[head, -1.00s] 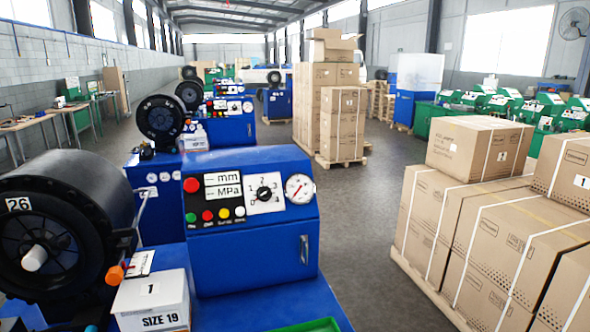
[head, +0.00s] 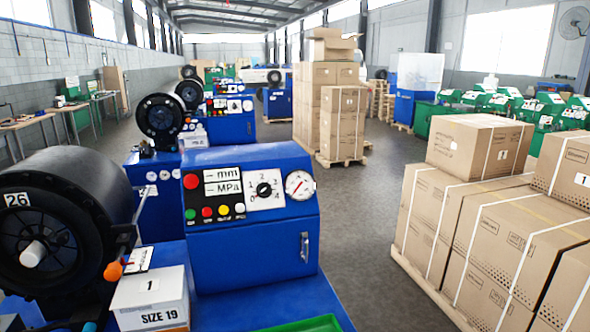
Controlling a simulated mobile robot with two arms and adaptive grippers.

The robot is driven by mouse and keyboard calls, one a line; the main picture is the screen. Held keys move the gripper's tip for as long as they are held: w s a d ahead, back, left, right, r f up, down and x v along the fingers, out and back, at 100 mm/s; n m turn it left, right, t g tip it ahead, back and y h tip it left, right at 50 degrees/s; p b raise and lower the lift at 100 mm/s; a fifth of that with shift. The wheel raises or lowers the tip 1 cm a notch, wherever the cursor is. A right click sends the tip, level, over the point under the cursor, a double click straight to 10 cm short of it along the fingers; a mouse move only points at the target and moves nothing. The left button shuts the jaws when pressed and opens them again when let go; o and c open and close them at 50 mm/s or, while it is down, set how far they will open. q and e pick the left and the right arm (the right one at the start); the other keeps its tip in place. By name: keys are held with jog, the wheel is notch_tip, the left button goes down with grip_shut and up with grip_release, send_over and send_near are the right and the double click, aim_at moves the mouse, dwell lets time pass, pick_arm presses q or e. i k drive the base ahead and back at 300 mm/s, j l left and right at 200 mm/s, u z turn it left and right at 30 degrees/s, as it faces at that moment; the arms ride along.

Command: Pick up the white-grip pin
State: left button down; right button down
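A short white cylindrical grip (head: 33,254) sticks out from the middle of the black crimper head (head: 75,215) marked 26, at the left of the head view. It looks like the white-grip pin, seated in the head; its shaft is hidden. An orange grip (head: 113,271) shows at the head's lower right edge, below a thin metal rod. Neither of my grippers can be made out in this view.
A white SIZE 19 box (head: 152,302) stands right of the crimper head, on the blue machine (head: 250,240) with its control panel. A green tray edge (head: 305,325) shows at the bottom. Strapped cartons (head: 485,235) stand on the right. Grey floor (head: 375,220) lies clear between.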

aim_at(36, 252)
jog(key=u, duration=1.4)
